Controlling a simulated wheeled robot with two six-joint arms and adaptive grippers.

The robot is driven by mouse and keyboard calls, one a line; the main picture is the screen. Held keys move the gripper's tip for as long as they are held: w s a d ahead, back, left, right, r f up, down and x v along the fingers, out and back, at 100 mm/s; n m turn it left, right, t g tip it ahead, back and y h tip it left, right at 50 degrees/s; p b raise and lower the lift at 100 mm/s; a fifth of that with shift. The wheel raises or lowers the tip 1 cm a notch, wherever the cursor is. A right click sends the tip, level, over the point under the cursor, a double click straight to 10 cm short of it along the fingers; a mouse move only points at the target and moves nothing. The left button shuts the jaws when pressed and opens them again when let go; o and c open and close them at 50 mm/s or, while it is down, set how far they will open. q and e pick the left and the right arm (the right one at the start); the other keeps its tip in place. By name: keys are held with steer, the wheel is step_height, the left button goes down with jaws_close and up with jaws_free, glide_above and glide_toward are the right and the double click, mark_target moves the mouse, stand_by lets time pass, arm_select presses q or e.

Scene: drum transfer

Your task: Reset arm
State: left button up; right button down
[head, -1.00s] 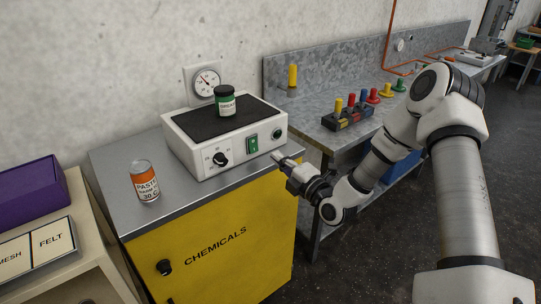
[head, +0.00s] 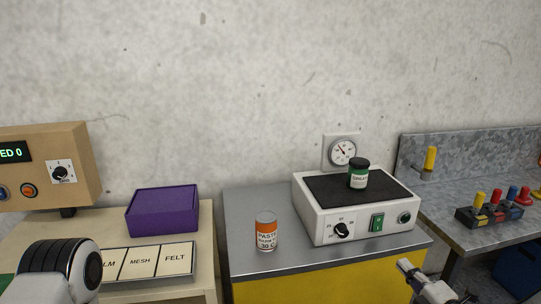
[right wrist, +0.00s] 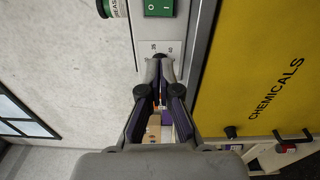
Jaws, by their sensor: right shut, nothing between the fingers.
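My right gripper (head: 405,266) is at the lower right of the head view, in front of the yellow cabinet and just below the front of the white heating unit. In the right wrist view its fingertips (right wrist: 161,62) are together, with nothing between them. The wrist view shows the yellow cabinet door marked CHEMICALS (right wrist: 265,90) to the right. Part of my left arm shows at the lower left of the head view; its gripper is out of view.
The white unit (head: 324,226) carries a green jar (head: 358,181) with a dark lid. An orange and white paste can (head: 266,237) stands on the grey cabinet top (head: 244,205). A purple box (head: 163,214) and a labelled panel (head: 140,264) are on the left. A peg block (head: 482,220) is on the right bench.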

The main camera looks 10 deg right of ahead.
steer(key=s+a+f+g+y, duration=0.1)
steer(key=s+a+f+g, duration=0.4)
steer(key=f, duration=0.4)
steer(key=s+a+f+g+y, duration=0.1)
steer(key=s+a+f+g, duration=0.2)
steer(key=a+f, duration=0.5)
steer(key=s+a+f+m+g+h, duration=0.2)
steer(key=s+f+m+g, duration=0.3)
steer(key=s+f, duration=0.5)
steer(key=s+d+m+g+h, duration=0.1)
steer(key=s+m+g, duration=0.1)
steer(key=s+m, duration=0.3)
steer(key=s+d+f+m+g+h, duration=0.1)
steer(key=s+m+g, duration=0.2)
steer(key=s+m, duration=0.3)
steer(key=m, duration=0.4)
steer(key=shift+s+d+m+h, duration=0.3)
steer(key=shift+f, duration=0.1)
